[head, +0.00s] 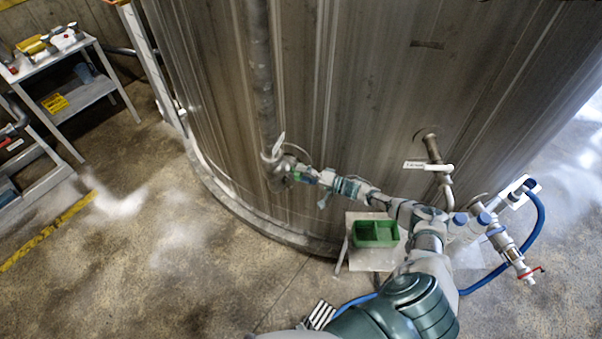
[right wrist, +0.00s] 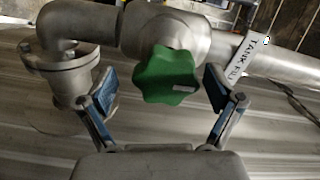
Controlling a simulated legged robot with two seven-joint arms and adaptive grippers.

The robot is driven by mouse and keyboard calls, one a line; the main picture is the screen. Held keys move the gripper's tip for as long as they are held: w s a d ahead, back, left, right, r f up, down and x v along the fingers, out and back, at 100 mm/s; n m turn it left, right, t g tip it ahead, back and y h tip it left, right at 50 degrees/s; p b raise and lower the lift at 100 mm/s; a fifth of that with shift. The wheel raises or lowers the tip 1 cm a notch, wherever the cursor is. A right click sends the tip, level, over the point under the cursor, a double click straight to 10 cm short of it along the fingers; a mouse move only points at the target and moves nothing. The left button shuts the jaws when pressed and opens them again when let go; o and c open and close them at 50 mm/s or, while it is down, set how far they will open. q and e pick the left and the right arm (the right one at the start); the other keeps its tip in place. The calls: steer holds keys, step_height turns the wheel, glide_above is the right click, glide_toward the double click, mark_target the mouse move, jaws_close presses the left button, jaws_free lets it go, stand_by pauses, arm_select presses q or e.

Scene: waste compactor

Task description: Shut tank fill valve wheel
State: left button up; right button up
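The tank fill valve wheel (right wrist: 168,76) is green and lobed, and sits on a grey metal valve and pipe in the right wrist view. A white tag (right wrist: 250,58) reading "TANK FILL" hangs beside it. My right gripper (right wrist: 160,86) is open, with one blue-padded finger on each side of the wheel. Gaps show between fingers and wheel, and no grip is visible. In the head view my right arm reaches to the valve pipe (head: 274,168) at the tank wall; the wheel is small and mostly hidden by the gripper there. My left gripper is not in view.
The large metal tank (head: 370,90) fills the back. A green bin (head: 375,233) on a small stand is beside my right arm. A white-handled valve (head: 430,166), a red-handled tap (head: 527,273) and a blue hose (head: 540,220) are at right. The left floor is open before a cart (head: 85,92).

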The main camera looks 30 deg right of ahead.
steer(key=shift+r, duration=0.1)
steer(key=v, duration=1.2)
steer(key=shift+f, duration=0.2)
